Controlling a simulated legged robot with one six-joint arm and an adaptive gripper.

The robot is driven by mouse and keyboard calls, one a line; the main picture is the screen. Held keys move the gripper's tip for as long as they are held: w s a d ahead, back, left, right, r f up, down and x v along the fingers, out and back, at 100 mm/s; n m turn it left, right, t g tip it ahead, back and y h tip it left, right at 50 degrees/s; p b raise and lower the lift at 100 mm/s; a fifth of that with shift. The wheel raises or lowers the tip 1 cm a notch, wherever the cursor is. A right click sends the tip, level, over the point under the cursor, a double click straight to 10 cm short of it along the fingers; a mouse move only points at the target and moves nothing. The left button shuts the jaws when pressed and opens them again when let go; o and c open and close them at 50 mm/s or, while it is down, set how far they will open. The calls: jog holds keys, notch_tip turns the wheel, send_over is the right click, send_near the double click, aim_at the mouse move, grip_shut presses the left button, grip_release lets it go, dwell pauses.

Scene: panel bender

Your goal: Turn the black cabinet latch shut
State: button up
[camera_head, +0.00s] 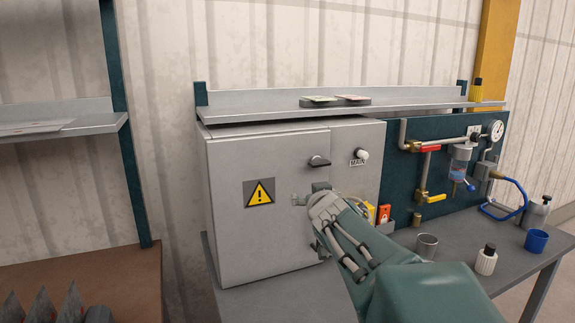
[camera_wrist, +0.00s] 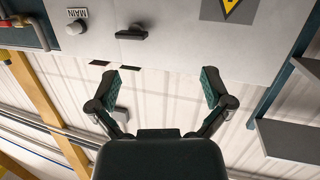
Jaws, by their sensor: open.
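The black cabinet latch (camera_head: 319,161) is on the right part of the grey cabinet's door (camera_head: 285,230), with its handle lying about level. It also shows in the wrist view as a black bar (camera_wrist: 131,33) near the top, left of centre. My gripper (camera_head: 310,193) is in front of the door, just below the latch in the head view. In the wrist view the two fingers (camera_wrist: 160,86) are spread wide with nothing between them. The latch lies beyond the fingers, apart from them. My wrist hides part of the door's lower right edge.
A white knob (camera_head: 361,154) marked MAIN is right of the latch. A yellow warning sign (camera_head: 259,192) is on the door's left. A shelf (camera_head: 420,105) runs above the cabinet. A cup (camera_head: 427,246), a bottle (camera_head: 486,261) and a blue mug (camera_head: 536,241) stand on the bench at right.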

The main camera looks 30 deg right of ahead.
aim_at(322, 166)
jog(key=w+d+n+t+y, duration=0.2)
jog(key=w+d+t+y, duration=0.1)
jog(key=d, duration=0.8)
jog(key=x, duration=0.7)
jog(key=r+x, duration=0.1)
jog(key=x, duration=0.2)
jog(key=shift+w+a, duration=0.3)
jog(key=shift+a, duration=0.05)
jog(key=shift+a, duration=0.1)
jog(key=c, duration=0.9)
